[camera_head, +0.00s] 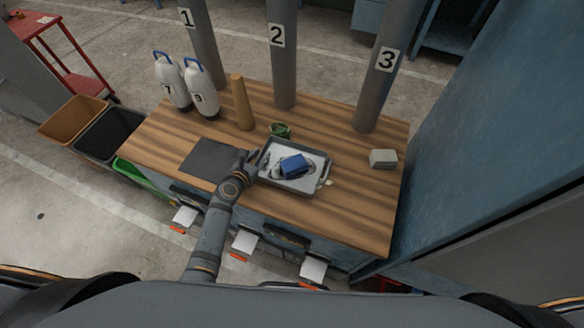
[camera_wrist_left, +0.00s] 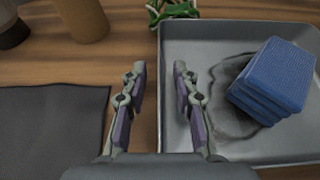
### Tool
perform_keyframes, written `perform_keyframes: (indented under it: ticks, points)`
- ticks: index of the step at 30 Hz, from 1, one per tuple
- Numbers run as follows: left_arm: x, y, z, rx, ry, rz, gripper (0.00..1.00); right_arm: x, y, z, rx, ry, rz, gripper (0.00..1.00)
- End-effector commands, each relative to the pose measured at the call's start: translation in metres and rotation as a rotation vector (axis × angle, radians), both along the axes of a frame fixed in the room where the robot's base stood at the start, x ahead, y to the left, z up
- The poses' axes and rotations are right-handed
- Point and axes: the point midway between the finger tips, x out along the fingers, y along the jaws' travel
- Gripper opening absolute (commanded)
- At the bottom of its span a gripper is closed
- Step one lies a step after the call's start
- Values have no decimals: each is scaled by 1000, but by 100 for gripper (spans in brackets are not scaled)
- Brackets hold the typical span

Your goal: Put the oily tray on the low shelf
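The grey tray (camera_head: 290,185) lies on the wooden bench, with a blue block-like stack (camera_head: 294,164) in it. In the left wrist view, the tray (camera_wrist_left: 205,140) has a dark oily smear around the blue stack (camera_wrist_left: 275,80). My left gripper (camera_head: 256,166) is at the tray's left side. In the wrist view its fingers (camera_wrist_left: 160,85) are apart, one on each side of the tray's left wall; I cannot tell whether they touch it. My right gripper is not in view. I cannot make out for sure which thing is the low shelf.
A dark mat (camera_head: 212,158) lies left of the tray. A green item (camera_head: 280,130), a brown cylinder (camera_head: 241,103) and two white bottles (camera_head: 200,88) stand behind. Numbered pillars (camera_head: 283,60) line the back. A grey block (camera_head: 383,158) sits right. Bins (camera_head: 72,121) and a red cart (camera_head: 62,60) are left.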

Motion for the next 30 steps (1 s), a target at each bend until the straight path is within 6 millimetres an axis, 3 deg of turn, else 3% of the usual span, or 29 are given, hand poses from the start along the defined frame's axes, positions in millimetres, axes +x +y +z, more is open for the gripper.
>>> perform_keyframes:
  ticks: [7, 14, 30]
  points:
    - [2, -1, -1, 0, 1, 0, 29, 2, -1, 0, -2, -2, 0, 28]
    - [2, -1, -1, 0, 1, 0, 0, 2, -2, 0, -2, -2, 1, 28]
    - [2, -1, 1, -1, -1, 0, 0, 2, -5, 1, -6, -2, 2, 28]
